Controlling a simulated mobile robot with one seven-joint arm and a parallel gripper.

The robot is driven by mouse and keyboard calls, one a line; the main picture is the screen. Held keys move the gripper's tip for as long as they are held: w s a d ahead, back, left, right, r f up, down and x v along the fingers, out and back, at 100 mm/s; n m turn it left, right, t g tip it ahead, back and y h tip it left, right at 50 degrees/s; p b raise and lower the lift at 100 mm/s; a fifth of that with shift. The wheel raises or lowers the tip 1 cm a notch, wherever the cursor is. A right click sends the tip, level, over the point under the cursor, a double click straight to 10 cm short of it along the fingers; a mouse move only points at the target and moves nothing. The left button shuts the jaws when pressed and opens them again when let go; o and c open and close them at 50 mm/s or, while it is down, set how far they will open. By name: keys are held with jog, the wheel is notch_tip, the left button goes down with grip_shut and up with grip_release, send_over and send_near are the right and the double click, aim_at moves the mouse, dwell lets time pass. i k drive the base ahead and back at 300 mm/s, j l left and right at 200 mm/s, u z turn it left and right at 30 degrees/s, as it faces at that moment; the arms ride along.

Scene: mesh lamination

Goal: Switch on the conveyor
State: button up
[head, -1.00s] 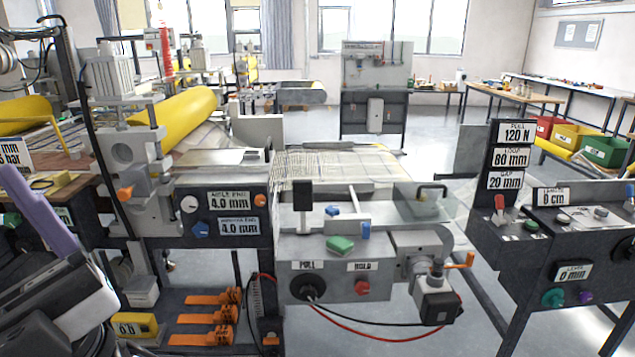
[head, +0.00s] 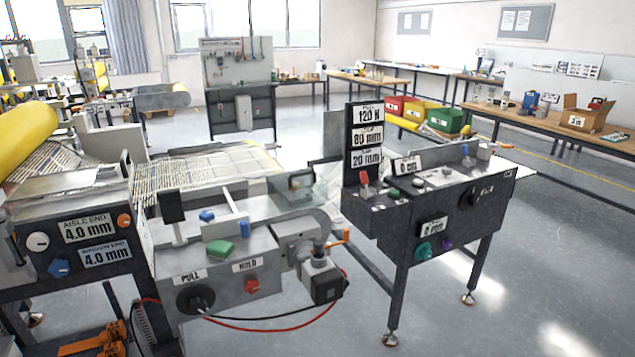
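No part labelled as a conveyor can be read. The laminating line ends in a grey pull unit with a black PULL knob (head: 196,299), a red HOLD knob (head: 251,286) and a green block (head: 219,250) on top. To its right stands a dark control stand (head: 460,215) with a red-handled lever (head: 364,180), a green button (head: 393,194), a teal knob (head: 423,250) and a purple knob (head: 447,244). Which control belongs to a conveyor I cannot tell. A small belt-like machine (head: 161,97) stands far back left. My gripper is not in view.
A dark box with a white knob (head: 38,241) and blue knob (head: 58,267) stands at left. Red and black cables (head: 290,324) hang below the pull unit. A long bench (head: 550,122) runs along the right wall. The floor (head: 565,260) at right is clear.

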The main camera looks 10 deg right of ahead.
aim_at(363, 175)
jog(key=i+z, duration=0.35)
jog(key=i+j+z, duration=0.3)
jog(key=i, duration=0.25)
jog(key=i+l, duration=0.05)
jog(key=l, duration=0.05)
